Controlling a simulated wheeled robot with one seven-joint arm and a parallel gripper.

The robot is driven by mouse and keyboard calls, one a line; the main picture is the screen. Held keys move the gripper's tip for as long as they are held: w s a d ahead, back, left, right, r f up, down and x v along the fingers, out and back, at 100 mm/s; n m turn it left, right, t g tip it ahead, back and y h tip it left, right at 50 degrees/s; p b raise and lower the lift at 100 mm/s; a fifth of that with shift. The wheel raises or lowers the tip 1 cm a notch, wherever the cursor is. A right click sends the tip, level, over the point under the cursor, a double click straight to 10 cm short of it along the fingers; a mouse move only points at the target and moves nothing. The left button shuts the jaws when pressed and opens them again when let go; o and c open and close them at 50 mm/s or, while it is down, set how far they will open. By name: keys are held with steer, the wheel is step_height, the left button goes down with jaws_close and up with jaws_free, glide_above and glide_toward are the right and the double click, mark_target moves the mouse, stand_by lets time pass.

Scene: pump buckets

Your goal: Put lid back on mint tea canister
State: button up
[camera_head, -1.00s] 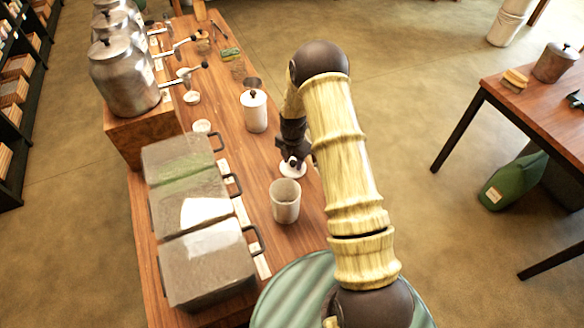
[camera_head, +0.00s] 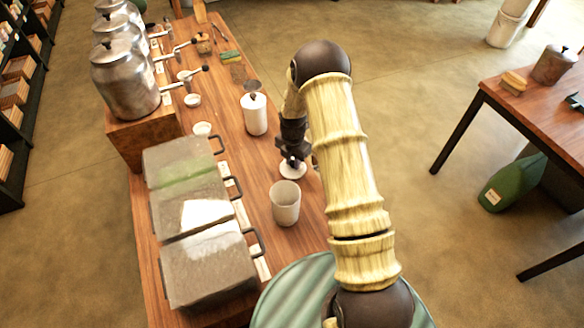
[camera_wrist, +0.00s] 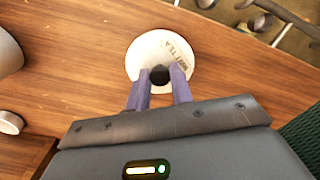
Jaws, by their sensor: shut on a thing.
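The round white lid (camera_head: 292,172) shows beneath my gripper in the head view. In the wrist view the lid (camera_wrist: 146,52) carries dark lettering that ends in "TEA" and has a dark knob at its near edge. My gripper (camera_wrist: 159,80) is shut on that knob, one finger on each side. It also shows in the head view (camera_head: 292,160), partly behind my arm. I cannot tell whether the lid touches the table. An open, upright white canister (camera_head: 285,206) stands just nearer than the lid, with its mouth uncovered. Its label is not readable.
A white canister with its lid on (camera_head: 254,116) stands to the left and farther back. Grey lidded bins (camera_head: 190,215) line the left side of the wooden table (camera_head: 225,95), with metal urns (camera_head: 124,78) behind. Small cups stand between.

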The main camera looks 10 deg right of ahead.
steer(key=shift+r+p, duration=1)
steer(key=shift+r, duration=0.7)
steer(key=shift+r, duration=0.1)
